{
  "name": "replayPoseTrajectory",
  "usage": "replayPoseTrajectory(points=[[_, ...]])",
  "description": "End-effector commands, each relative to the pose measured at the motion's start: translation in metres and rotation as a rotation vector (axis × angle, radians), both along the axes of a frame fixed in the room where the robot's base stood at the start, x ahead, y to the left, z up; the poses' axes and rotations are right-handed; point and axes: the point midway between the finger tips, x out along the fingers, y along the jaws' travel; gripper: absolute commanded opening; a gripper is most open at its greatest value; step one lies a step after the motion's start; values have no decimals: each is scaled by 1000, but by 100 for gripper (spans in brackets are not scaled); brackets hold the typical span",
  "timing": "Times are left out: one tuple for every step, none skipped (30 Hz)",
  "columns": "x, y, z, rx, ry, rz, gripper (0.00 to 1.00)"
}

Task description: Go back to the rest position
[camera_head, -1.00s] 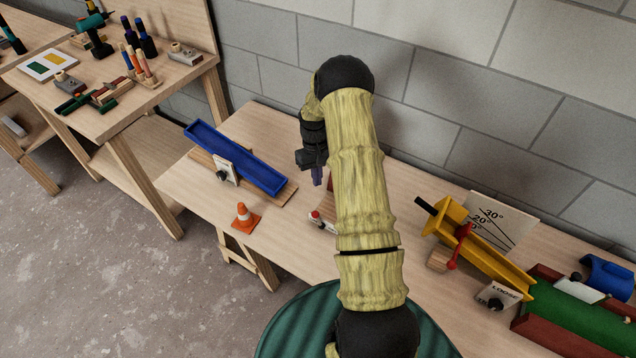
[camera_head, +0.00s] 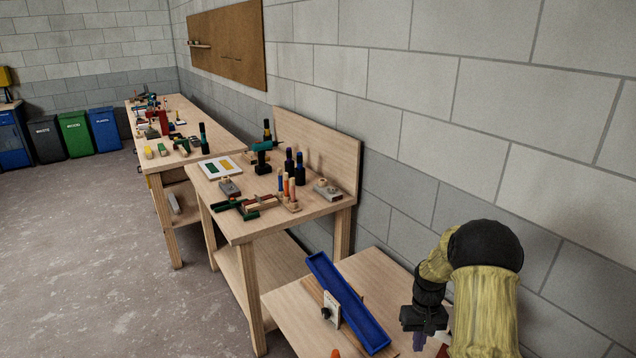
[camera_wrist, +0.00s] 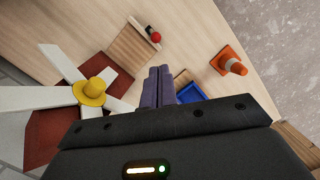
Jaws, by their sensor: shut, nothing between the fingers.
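My gripper (camera_head: 420,339) is at the lower right of the head view, over the near bench. Its purple fingers point down. In the wrist view the two fingers (camera_wrist: 158,75) lie side by side, shut, with nothing between them. My yellow-patterned arm hides part of the bench behind it. No marked rest position shows in these views.
A blue trough (camera_head: 347,302) lies to the left of my gripper, and its corner shows in the wrist view. An orange cone (camera_wrist: 230,62), a wooden block with a red knob (camera_wrist: 154,37) and a white-bladed rotor with yellow hub (camera_wrist: 90,92) stand nearby. Grey wall (camera_head: 560,180) lies behind.

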Motion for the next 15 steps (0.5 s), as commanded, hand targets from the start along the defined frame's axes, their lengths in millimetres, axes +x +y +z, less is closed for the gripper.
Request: replayPoseTrajectory(points=[[-6,11,18,-8,-22,9,0],[-9,16,26,-13,-35,10,0],[-14,23,37,-17,-51,12,0],[-19,28,45,-21,-64,14,0],[-24,33,52,-25,-76,14,0],[-30,39,63,-30,-95,17,0],[-35,44,70,-33,-106,17,0],[-40,49,77,-35,-120,18,0],[-48,56,86,-38,-137,18,0],[-54,60,93,-40,-151,18,0],[-61,65,99,-41,-163,19,0],[-69,71,107,-43,-182,20,0],[-76,75,113,-45,-194,20,0],[-83,79,118,-46,-208,19,0],[-93,84,125,-47,-225,18,0]])
